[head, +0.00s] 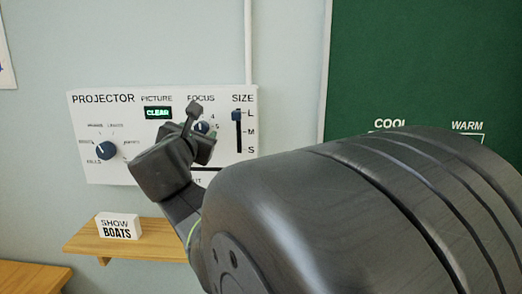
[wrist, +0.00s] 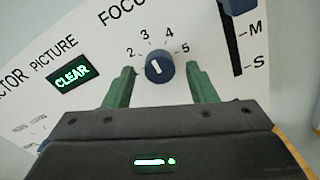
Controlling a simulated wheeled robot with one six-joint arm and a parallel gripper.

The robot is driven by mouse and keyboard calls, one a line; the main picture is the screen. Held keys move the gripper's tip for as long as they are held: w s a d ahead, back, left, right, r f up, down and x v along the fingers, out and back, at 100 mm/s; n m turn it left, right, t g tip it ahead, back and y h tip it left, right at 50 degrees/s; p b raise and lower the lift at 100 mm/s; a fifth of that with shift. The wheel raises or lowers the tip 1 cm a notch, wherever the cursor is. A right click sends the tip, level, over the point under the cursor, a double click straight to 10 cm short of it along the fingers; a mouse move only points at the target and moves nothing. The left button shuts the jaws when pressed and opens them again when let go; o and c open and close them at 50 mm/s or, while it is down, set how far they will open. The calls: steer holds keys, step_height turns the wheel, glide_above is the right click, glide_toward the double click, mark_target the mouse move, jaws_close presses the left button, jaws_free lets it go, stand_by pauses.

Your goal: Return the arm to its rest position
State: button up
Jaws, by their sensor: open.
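My gripper (head: 199,124) is in front of the projector panel (head: 110,176) on the wall, near the FOCUS knob. In the wrist view my gripper (wrist: 161,74) has its two green fingers apart, with nothing held between them. The round blue FOCUS knob (wrist: 158,66) shows between and beyond the fingertips, below the numbers 2 to 5. Its white mark leans up and slightly left. In the head view the FOCUS knob (head: 202,127) is partly hidden by the gripper. Whether a finger touches the knob I cannot tell. My arm fills the lower right.
The PICTURE display (head: 158,113) reads CLEAR in green. The SIZE slider (head: 237,115) sits near L. A blue dial (head: 106,150) is at the panel's left. A wooden shelf (head: 85,240) below bears a SHOW BOATS sign (head: 118,227). A green board (head: 420,60) is at right.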

steer(key=shift+r+n+p, duration=0.15)
steer(key=shift+n+p, duration=1.55)
steer(key=shift+p, duration=0.65)
steer(key=shift+n+p, duration=0.3)
steer(key=shift+p, duration=0.05)
steer(key=shift+f, duration=0.2)
